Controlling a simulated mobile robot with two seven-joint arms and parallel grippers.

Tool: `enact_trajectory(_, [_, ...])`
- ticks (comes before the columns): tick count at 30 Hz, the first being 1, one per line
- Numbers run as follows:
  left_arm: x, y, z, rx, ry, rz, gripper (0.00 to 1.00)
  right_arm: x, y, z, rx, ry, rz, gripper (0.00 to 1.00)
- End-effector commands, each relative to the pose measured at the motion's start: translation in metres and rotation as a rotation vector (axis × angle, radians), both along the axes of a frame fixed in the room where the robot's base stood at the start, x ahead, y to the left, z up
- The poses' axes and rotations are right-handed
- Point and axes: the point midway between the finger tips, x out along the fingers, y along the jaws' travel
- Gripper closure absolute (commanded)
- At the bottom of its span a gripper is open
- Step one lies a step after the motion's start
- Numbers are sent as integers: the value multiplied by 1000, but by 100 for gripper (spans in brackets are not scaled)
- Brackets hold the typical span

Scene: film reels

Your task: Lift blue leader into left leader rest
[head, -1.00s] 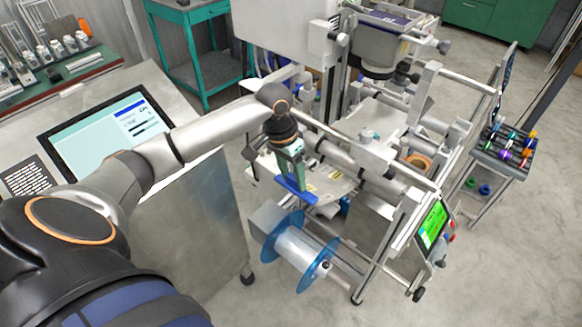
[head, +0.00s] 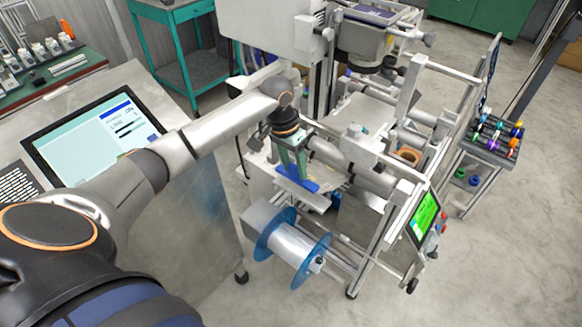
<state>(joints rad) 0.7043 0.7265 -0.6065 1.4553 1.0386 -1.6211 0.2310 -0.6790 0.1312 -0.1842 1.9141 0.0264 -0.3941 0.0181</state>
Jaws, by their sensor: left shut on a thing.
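My left gripper (head: 293,165) points down over the front of the machine, its green fingers shut on the blue leader (head: 298,180), a short flat blue strip. The leader is held above a light metal plate (head: 318,203) and above the large reel. From this view I cannot tell whether the leader touches the plate. I cannot make out which part is the left leader rest. My right gripper is not in view.
A film reel with blue flanges (head: 292,247) sits low at the machine's front. A green-lit panel (head: 424,216) stands at the right. A monitor (head: 92,137) sits on the console at left. A rack with colored spools (head: 495,138) stands far right.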

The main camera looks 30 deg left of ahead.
Motion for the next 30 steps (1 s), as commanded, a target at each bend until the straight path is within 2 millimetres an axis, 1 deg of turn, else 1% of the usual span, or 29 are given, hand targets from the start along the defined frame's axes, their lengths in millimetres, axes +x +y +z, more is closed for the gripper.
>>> enact_trajectory(30, [43,-4,-15,-1,0,0,100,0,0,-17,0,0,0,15])
